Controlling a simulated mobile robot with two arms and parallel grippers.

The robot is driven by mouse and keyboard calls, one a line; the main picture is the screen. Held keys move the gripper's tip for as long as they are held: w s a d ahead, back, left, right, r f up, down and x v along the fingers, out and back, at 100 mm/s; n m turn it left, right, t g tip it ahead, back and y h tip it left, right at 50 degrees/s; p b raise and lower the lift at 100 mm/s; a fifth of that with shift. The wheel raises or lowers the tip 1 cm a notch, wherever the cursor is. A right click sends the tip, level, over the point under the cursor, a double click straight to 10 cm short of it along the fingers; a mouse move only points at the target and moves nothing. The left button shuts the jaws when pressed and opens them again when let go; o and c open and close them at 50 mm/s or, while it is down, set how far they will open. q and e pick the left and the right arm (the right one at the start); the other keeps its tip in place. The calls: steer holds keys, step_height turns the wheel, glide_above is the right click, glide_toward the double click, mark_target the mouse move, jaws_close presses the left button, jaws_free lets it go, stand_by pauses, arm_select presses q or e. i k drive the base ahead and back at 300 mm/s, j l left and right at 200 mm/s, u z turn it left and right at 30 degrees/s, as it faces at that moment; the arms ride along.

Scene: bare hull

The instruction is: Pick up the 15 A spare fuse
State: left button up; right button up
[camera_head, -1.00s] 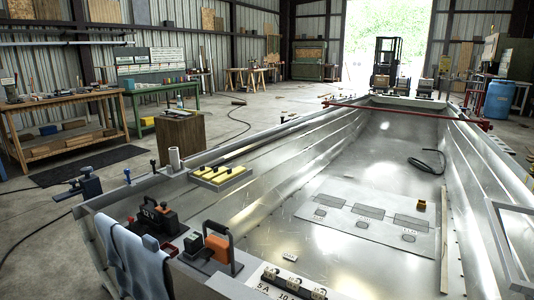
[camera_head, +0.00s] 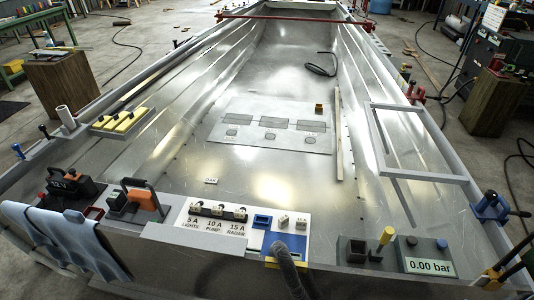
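A white fuse panel (camera_head: 190,216) lies near the front edge of the hull. It is lettered 5 A LIGHTS, 10 A PUMP and 15 A RADAR, with a fuse holder (camera_head: 217,211) above the letters. On its right part are a blue holder (camera_head: 262,221) and two small pale blocks, one in the middle (camera_head: 283,221) and one at the right (camera_head: 301,223). They look like spare fuses; the right one's tiny marking may read 15 A, but is too small to be sure.
A dark rounded bar (camera_head: 288,272) reaches up from the bottom beside a blue patch (camera_head: 285,243). A gauge reading 0.00 bar (camera_head: 430,266) stands right. The hull floor behind is mostly clear.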

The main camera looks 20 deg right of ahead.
mark_target(301, 224)
steer(key=z, duration=0.95)
